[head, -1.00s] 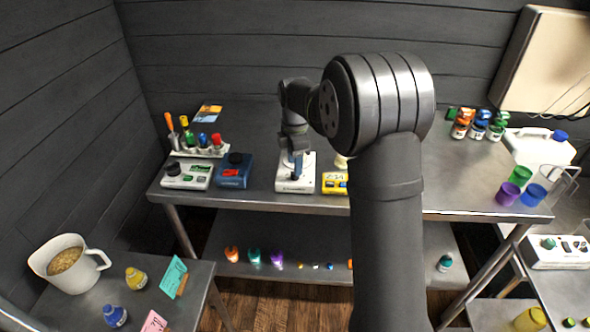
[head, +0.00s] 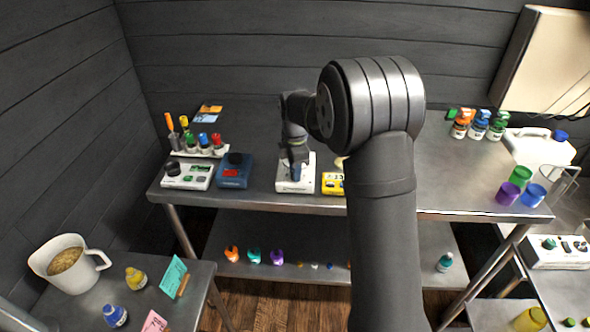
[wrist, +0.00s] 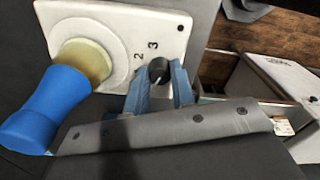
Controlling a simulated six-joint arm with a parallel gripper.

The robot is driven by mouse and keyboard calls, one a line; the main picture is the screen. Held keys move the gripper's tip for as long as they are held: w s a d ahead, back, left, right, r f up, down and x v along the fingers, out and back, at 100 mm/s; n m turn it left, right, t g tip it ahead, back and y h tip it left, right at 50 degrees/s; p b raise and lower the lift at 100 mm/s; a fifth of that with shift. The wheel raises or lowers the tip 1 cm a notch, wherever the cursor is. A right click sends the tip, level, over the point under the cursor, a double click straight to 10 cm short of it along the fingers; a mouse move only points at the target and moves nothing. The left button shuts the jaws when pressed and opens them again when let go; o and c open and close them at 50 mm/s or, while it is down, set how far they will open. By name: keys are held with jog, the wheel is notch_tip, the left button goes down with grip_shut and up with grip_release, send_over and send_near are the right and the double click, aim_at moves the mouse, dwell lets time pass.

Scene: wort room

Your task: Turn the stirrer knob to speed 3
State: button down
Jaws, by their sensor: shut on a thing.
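The stirrer (head: 294,187) is a white box near the front edge of the bench in the head view. In the wrist view its white top (wrist: 115,18) shows a round plate and the printed numbers 2 and 3. The small black stirrer knob (wrist: 158,70) sits beside the 3. My gripper (wrist: 160,85) has its two blue fingers on either side of the knob and is shut on it. Which number the knob points to is too small to tell. In the head view my gripper (head: 296,170) hides the knob.
A blue vessel with a yellowish end (wrist: 50,100) stands on the stirrer plate, close beside my fingers. In the head view a blue device (head: 234,172) stands left of the stirrer and a yellow device (head: 332,184) close on its right.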

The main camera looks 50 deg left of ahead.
jog(key=m, duration=0.6)
jog(key=shift+m, duration=0.3)
jog(key=m, duration=0.3)
jog(key=shift+m, duration=0.3)
jog(key=m, duration=0.3)
jog(key=shift+m, duration=0.3)
jog(key=m, duration=1.3)
jog(key=c, duration=1.2)
grip_release()
